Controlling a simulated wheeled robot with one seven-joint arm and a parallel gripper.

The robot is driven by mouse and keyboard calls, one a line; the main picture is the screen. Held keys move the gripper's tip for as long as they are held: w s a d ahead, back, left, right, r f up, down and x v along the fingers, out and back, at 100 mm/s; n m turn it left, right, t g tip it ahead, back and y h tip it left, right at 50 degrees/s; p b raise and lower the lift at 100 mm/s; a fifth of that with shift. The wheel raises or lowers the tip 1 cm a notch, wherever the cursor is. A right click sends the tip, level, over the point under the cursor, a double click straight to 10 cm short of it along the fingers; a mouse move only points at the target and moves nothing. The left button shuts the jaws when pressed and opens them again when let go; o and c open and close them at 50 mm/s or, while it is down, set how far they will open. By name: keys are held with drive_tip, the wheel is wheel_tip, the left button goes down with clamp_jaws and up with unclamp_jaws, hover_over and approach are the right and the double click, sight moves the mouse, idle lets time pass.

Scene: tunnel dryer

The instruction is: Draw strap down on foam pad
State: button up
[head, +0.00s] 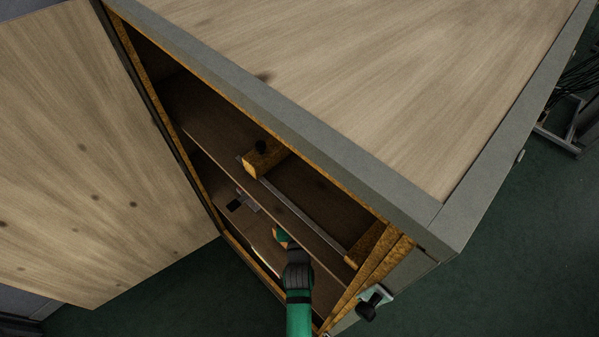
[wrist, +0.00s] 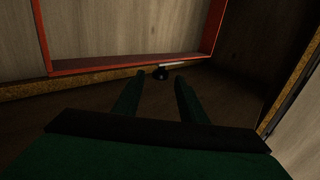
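My gripper (head: 281,238) reaches through the open side of the wooden box, over the lower interior. In the wrist view my gripper (wrist: 157,85) has its two green fingers apart, with nothing between them. Just beyond the fingertips is a small dark round piece (wrist: 161,73) with a pale strip (wrist: 182,65) beside it; I cannot tell if this is the strap. In the head view a thin grey strip (head: 300,215) runs between two yellow-brown blocks (head: 265,157) (head: 368,243). I cannot identify the strap or foam pad for sure.
The box's wooden door (head: 90,150) stands open at left. The grey-edged top (head: 400,80) hangs over the opening. A black-knobbed latch (head: 370,303) projects near the lower right corner. A red frame (wrist: 120,69) borders the far opening. A small black piece (head: 237,204) lies inside.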

drive_tip(key=w, duration=0.6)
drive_tip(key=shift+w+a, duration=0.15)
drive_tip(key=shift+w, duration=0.55)
drive_tip(key=shift+w+d, duration=0.2)
drive_tip(key=shift+c, duration=0.3)
clamp_jaws()
